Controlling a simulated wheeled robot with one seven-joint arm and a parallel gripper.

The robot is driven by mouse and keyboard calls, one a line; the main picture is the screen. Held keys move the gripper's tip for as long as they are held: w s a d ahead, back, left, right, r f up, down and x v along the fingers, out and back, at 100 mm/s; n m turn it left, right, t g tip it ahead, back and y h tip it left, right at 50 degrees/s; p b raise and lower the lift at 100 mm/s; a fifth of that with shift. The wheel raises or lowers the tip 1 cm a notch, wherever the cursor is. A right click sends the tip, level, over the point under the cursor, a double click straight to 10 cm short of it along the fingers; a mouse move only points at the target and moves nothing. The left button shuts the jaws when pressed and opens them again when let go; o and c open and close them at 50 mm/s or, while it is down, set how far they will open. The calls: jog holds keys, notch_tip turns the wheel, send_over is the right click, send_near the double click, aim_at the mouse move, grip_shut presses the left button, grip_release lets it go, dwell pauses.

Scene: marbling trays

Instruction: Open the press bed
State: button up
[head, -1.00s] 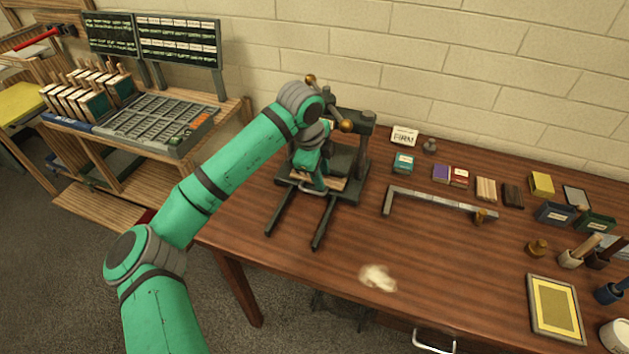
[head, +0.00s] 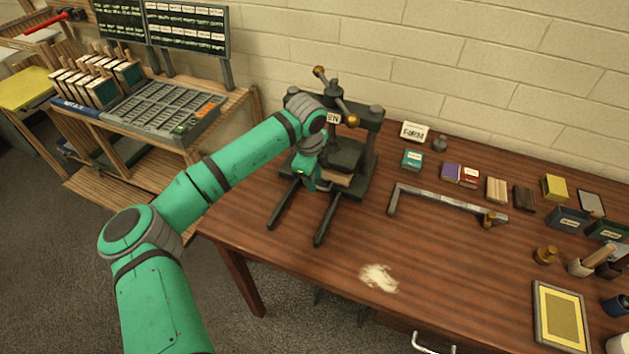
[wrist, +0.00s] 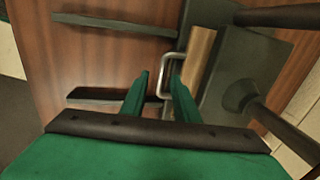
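The press (head: 366,150) is a dark metal frame with a brass-knobbed screw bar on top, at the back left of the table. Its bed (head: 338,179) shows a light wooden edge under the dark plate, at the back of two dark rails (head: 325,222). In the wrist view the bed's wooden strip (wrist: 200,55) lies beside a U-shaped metal handle (wrist: 163,75). My gripper (wrist: 160,76) is open, with the handle's bar between its green fingertips; contact is not clear. In the head view my gripper (head: 308,183) is at the bed's front and hides the handle.
A metal angle bar (head: 440,199), a FIRM card (head: 414,131) and several small blocks lie to the right. A pale patch (head: 379,278) marks the tabletop in front. The rails and the table just ahead of them are clear.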

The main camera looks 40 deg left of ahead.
jog(key=shift+w+f, duration=0.25)
jog(key=shift+f, duration=0.5)
jog(key=shift+c, duration=0.7)
grip_shut()
